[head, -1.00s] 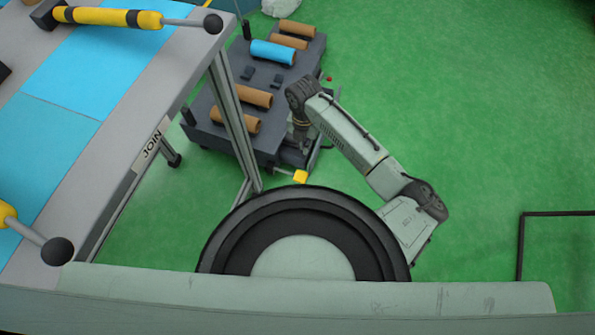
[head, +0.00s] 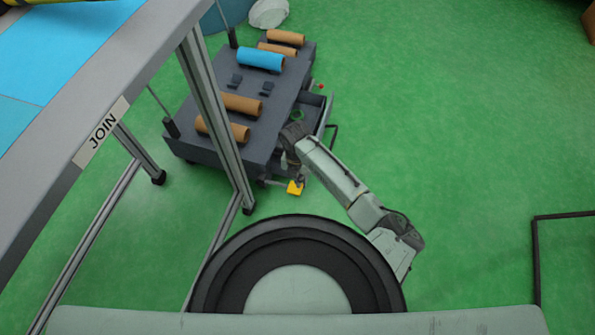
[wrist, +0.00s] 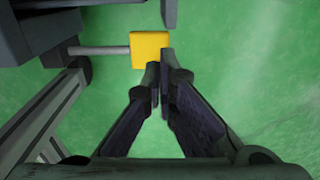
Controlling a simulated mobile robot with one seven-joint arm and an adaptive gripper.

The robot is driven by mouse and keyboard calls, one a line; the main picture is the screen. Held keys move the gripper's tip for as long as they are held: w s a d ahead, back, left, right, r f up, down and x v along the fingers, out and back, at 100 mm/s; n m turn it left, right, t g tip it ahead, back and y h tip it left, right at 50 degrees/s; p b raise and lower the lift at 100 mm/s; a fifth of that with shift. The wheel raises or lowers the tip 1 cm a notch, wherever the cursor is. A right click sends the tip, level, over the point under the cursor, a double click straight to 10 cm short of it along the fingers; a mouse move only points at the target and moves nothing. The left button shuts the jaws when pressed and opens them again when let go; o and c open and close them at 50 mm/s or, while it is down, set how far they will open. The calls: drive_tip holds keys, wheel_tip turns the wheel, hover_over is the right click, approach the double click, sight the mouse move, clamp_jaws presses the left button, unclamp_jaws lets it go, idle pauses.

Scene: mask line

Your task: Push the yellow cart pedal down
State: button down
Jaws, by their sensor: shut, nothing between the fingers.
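The yellow pedal (head: 295,188) sticks out on a short rod at the near end of the dark grey cart (head: 190,150). In the wrist view the square yellow pedal (wrist: 150,50) sits at the end of a grey rod, just ahead of my fingertips and slightly left. My gripper (wrist: 160,72) is shut and empty. Its tips overlap the pedal's lower right edge in the picture; I cannot tell whether they touch it. In the head view my gripper (head: 297,178) is beside the pedal, partly hidden by my arm.
The cart carries several brown rolls (head: 240,103) and one blue roll (head: 261,60). A table (head: 150,50) with metal legs stands at the left, one leg (head: 215,110) close to the cart.

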sight(300, 189)
drive_tip(key=shift+d+f, duration=0.1)
drive_tip(key=shift+f, duration=2.2)
drive_tip(key=shift+d+f+y+b, duration=0.3)
drive_tip(key=shift+f+y+b, duration=0.1)
drive_tip(key=shift+f+b, duration=0.35)
drive_tip(key=shift+s+f+b, duration=0.1)
drive_tip(key=shift+f+b, duration=0.45)
drive_tip(key=shift+f, duration=0.05)
drive_tip(key=shift+r, duration=0.1)
